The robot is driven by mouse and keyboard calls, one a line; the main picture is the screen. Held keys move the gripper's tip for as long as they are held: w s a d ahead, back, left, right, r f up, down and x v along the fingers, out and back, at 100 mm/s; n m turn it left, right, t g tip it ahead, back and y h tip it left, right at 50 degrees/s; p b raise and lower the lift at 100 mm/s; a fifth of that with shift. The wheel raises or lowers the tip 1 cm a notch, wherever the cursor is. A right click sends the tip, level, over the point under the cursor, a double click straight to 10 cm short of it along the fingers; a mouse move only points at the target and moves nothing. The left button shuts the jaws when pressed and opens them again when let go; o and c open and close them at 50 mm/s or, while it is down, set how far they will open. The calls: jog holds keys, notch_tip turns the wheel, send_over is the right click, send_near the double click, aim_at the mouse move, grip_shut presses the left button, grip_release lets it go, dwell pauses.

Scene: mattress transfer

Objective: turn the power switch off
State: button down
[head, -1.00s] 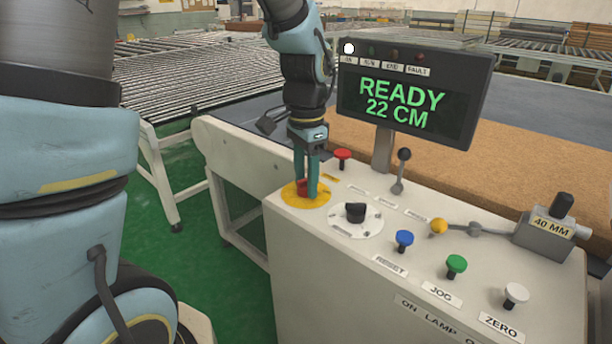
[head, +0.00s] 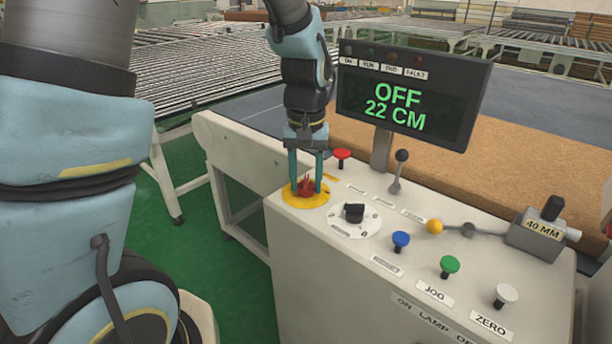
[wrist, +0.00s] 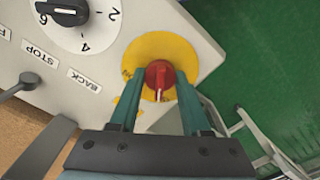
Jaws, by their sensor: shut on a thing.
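The power switch is a red rotary knob (head: 305,187) on a round yellow plate (head: 297,202) at the near left corner of the control console. It shows in the wrist view as a red knob (wrist: 159,74) with a pale pointer line toward the picture's bottom. My gripper (head: 306,190) points down with one finger on each side of the knob, shut on it. In the wrist view, my gripper (wrist: 159,80) frames the knob between its two teal fingers. The display (head: 400,105) reads "OFF" and "22 CM" in green. The lamps above it look dark.
A black dial (head: 354,212) sits close beside the yellow plate. A red button (head: 342,155) stands just behind. The display post (head: 381,150) rises behind.

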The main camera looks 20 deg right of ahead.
aim_at(305, 179)
jog(key=shift+n+p, duration=0.3)
jog(key=shift+n, duration=0.8)
jog(key=shift+c, duration=1.8)
grip_release()
notch_tip(305, 179, up, 11)
jog(key=b, duration=0.1)
jog(key=shift+f, duration=0.1)
jog(key=a+f+n, duration=0.1)
jog(key=a+f, duration=0.3)
jog(key=a, duration=0.8)
jog(key=w+a+f+n+t, duration=0.1)
jog(key=a+f, duration=0.4)
jog(key=a, duration=0.8)
jog(key=shift+w+a+t, duration=0.15)
jog(key=shift+a+t, duration=0.05)
jog(key=shift+t, duration=0.1)
